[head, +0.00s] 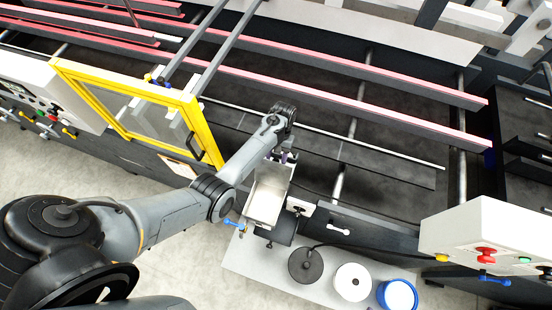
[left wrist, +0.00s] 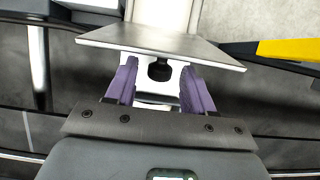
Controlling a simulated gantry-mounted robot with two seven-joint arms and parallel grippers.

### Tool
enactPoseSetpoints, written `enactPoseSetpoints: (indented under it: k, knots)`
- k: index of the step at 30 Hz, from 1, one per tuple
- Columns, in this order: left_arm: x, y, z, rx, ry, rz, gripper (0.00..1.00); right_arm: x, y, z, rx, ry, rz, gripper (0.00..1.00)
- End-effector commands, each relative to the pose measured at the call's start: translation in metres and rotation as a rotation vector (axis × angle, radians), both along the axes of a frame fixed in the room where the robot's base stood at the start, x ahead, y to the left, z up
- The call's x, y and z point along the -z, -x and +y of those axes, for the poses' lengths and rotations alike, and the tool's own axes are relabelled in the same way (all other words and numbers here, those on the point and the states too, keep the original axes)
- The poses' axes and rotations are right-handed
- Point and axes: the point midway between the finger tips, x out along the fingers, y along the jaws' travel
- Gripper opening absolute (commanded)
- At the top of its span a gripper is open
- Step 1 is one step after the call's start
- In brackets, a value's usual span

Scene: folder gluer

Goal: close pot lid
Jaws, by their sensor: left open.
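The glue pot (head: 265,205) is a pale, box-shaped vessel at the machine's front edge, with its light inside showing from above. In the left wrist view a flat grey metal plate (left wrist: 160,42), which looks like the pot lid, lies just ahead of my fingers. My left gripper (head: 283,157) is at the far end of the pot, on the machine side. I cannot tell whether the fingers touch the plate. My right gripper is out of view.
A yellow-framed guard (head: 207,130) stands left of my left forearm. A grey shelf (head: 250,262) in front holds a black disc (head: 306,265), a white roll (head: 352,282) and a blue-rimmed container (head: 397,295). A control box (head: 485,235) is at right. Rails run behind.

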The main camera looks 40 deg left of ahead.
Motion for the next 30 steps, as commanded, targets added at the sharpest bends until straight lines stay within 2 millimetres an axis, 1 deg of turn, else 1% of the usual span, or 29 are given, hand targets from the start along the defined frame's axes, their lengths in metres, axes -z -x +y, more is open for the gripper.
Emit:
enactPoseSetpoints:
  k: [6,14,15,16,17,26,30]
  knots:
    - [0.000,0.000,0.000,0.000,0.000,0.000,0.53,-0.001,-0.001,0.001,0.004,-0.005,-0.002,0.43]
    - [0.000,0.000,0.000,0.000,0.000,0.000,0.13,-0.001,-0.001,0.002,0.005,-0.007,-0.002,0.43]
    - [0.000,0.000,0.000,0.000,0.000,0.000,0.07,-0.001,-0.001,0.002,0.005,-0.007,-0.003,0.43]
    - [0.000,0.000,0.000,0.000,0.000,0.000,0.02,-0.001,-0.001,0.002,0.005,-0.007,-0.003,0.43]
    - [0.000,0.000,0.000,0.000,0.000,0.000,0.00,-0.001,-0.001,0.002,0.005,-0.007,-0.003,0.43]
    - [0.000,-0.002,0.000,0.000,-0.002,-0.005,0.00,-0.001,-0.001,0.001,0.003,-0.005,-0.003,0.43]
    - [-0.002,-0.011,-0.002,0.002,-0.012,-0.030,0.00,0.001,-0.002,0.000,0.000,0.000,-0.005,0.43]
